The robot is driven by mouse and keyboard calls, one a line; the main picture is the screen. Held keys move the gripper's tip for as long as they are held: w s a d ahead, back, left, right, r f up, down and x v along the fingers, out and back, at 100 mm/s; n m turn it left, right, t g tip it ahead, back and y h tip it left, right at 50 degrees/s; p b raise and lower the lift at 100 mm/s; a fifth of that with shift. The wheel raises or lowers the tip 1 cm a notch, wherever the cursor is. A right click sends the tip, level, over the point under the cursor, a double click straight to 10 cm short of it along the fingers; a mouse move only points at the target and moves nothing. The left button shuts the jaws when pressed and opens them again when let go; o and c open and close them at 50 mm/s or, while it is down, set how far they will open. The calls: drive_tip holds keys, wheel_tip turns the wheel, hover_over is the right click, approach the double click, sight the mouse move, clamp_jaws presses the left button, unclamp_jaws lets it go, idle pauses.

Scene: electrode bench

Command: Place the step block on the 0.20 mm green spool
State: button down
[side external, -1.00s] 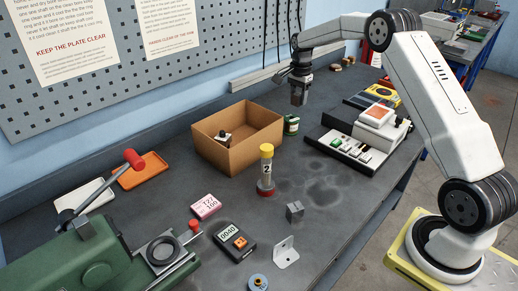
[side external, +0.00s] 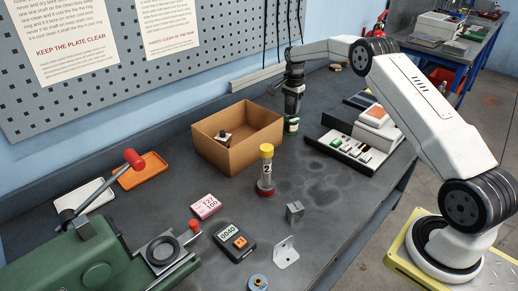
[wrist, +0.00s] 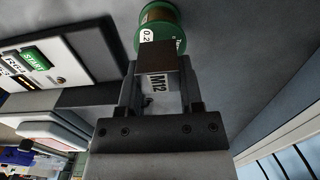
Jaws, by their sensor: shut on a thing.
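In the wrist view my gripper (wrist: 158,92) is shut on a grey-brown block marked M12, which I take to be the step block (wrist: 157,60). The green spool also shows in the wrist view (wrist: 162,28), just beyond the block, with brownish wire and a white label reading "0.2", partly cut off. The block's edge overlaps the spool there. I cannot tell whether they touch.
A cardboard box (side external: 215,155) stands close left of the spool. A device with a switch panel (side external: 345,150) is to the right.

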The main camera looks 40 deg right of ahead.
drive_tip(key=shift+f, duration=1)
drive_tip(key=shift+f, duration=0.15)
drive_tip(key=shift+c, duration=1.2)
unclamp_jaws()
wheel_tip(320, 180, up, 12)
drive_tip(key=shift+r, duration=0.15)
drive_tip(key=shift+a, duration=0.1)
